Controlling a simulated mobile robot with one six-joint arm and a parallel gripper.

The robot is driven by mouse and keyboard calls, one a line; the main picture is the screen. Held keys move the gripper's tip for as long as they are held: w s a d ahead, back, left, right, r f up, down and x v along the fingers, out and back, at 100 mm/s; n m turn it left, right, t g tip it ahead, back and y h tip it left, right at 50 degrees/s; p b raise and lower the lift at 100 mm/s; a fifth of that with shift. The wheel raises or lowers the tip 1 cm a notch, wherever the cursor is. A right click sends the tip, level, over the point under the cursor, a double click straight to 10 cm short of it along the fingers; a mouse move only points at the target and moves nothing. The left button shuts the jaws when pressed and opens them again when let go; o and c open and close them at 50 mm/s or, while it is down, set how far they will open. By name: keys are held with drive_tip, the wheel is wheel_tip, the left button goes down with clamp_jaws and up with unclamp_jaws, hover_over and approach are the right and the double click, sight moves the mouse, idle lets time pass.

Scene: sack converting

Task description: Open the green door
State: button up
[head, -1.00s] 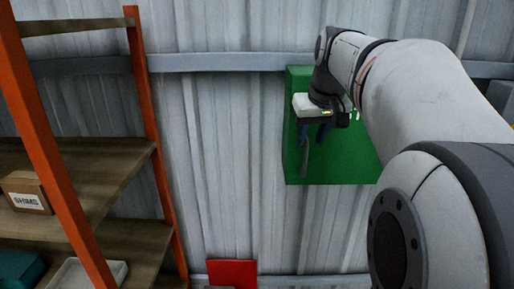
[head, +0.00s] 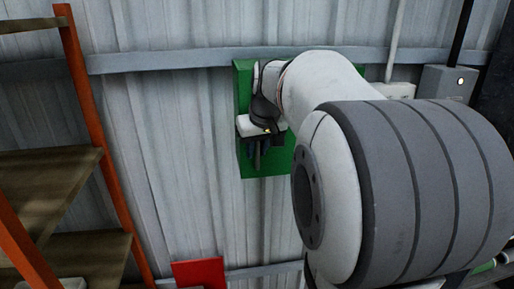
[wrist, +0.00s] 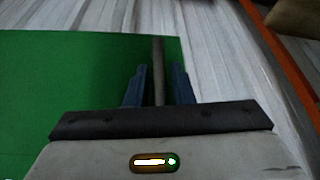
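The green door (head: 281,160) is the front of a green box on the corrugated wall, and it looks shut. Much of it is hidden behind my arm in the head view. In the wrist view the door (wrist: 65,85) fills the left side, with its edge right of the handle. The handle (wrist: 158,52) is a grey upright bar near that edge. My gripper (head: 257,152) is at the door's left part. Its two blue fingers (wrist: 160,82) are apart, one on each side of the bar, with a visible gap on both sides.
An orange-framed shelf (head: 90,130) with wooden boards stands at the left. A red panel (head: 199,273) is low on the wall below the box. A grey box (head: 447,82) with a small light is at the upper right. Bare wall lies between shelf and door.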

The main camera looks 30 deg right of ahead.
clamp_jaws()
